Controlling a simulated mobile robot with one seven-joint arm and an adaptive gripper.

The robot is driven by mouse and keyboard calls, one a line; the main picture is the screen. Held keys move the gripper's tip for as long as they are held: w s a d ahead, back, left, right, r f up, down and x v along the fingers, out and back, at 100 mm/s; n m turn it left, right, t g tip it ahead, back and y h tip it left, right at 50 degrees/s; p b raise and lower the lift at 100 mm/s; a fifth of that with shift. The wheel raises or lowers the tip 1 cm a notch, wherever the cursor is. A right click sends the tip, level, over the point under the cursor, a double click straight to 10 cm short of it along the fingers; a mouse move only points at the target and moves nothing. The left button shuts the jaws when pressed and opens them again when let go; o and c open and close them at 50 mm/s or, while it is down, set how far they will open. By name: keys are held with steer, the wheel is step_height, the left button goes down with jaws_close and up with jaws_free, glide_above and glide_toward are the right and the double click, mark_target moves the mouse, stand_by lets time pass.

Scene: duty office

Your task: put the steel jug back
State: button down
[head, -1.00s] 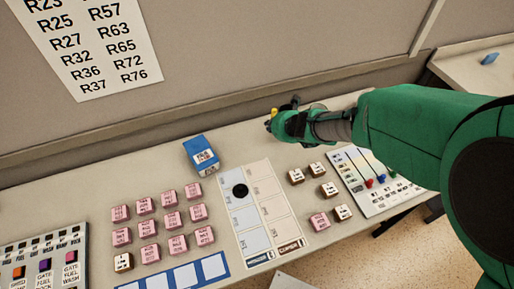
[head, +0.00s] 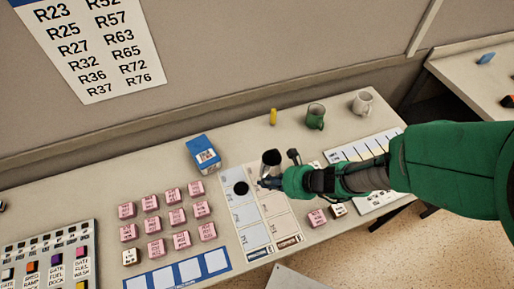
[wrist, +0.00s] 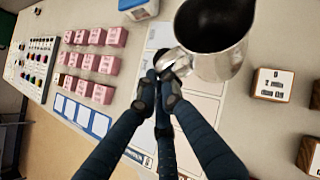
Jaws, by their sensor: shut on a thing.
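The steel jug (head: 269,170) is at the upper part of the white chart with two columns (head: 250,215), right of the black round spot (head: 241,188) on it. In the wrist view the jug (wrist: 226,66) shows its dark open mouth and its handle towards me. My gripper (head: 267,182) is shut on the jug's handle; the fingers (wrist: 163,80) meet at it in the wrist view. The jug looks about upright. I cannot tell whether its base touches the chart.
A yellow object (head: 273,117), a green mug (head: 315,117) and a white mug (head: 362,103) stand along the back. A blue box (head: 203,154) is left of the chart. Several pink blocks (head: 173,217) lie further left. A slider panel (head: 350,150) is partly behind my arm.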

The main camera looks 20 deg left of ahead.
steer(key=w+a+f+b, duration=0.1)
steer(key=w+a, duration=0.9)
steer(key=w, duration=0.1)
steer(key=shift+a+f+b, duration=0.2)
steer(key=shift+a+b, duration=0.05)
steer(key=shift+b, duration=0.05)
stand_by(0.4)
steer(key=shift+w+a+f+b, duration=0.2)
steer(key=shift+f+b, duration=0.15)
steer(key=shift+f, duration=0.55)
steer(key=shift+w+a+f+b, duration=0.15)
steer(key=shift+f+b, duration=0.2)
steer(key=shift+f, duration=0.55)
steer(key=shift+f, duration=0.1)
steer(key=c, duration=1.9)
jaws_free()
